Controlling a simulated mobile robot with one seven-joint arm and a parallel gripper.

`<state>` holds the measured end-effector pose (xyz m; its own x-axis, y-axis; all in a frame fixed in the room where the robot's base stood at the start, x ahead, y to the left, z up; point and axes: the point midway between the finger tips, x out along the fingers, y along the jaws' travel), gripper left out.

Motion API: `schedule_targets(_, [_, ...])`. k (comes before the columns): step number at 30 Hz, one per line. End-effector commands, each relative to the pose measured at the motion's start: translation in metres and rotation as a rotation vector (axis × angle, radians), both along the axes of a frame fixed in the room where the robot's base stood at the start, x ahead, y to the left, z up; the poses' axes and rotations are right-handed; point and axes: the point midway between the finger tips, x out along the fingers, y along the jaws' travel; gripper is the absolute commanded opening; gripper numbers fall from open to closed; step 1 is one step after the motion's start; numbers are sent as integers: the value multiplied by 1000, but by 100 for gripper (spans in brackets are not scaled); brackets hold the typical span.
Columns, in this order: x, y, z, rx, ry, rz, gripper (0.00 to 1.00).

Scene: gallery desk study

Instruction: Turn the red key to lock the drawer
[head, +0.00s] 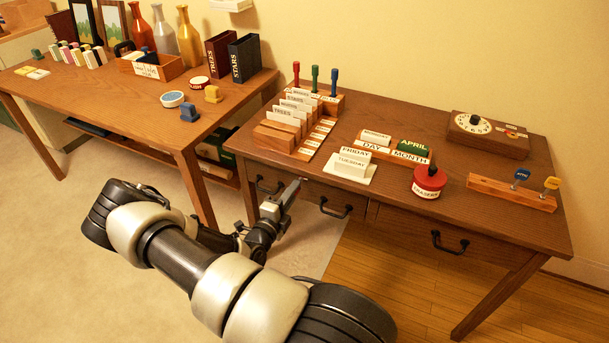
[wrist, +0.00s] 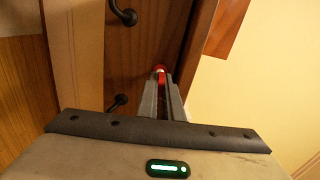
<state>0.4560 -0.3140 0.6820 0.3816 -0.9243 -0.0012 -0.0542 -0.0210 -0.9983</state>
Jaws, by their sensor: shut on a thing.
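The red key (wrist: 160,71) shows at the fingertips in the wrist view, against the dark wooden drawer front (wrist: 143,48). My gripper (wrist: 161,82) is shut on it. In the head view my gripper (head: 298,185) reaches the front of the right-hand desk, between two black drawer handles, near the desk top's edge. The key is mostly hidden there by the fingers. The lock is hidden behind the key, so I cannot tell how far the key is turned. The drawers look closed.
A wooden rack (head: 490,191) with a blue key (head: 521,177) and a yellow key (head: 551,185) stands at the desk's right. Black drawer handles (head: 336,209) jut out beside my gripper. A card sorter (head: 275,139) and red round container (head: 429,181) stand on top.

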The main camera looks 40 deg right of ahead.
Motion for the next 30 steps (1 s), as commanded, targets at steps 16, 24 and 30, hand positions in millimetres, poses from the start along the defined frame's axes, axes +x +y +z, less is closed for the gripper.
schedule_targets(16, [0, -3, 2, -44, 98, -1, 0])
schedule_targets(24, [0, -4, 1, -104, 245, -3, 0])
schedule_targets(30, [1, -3, 1, -117, 275, -1, 0])
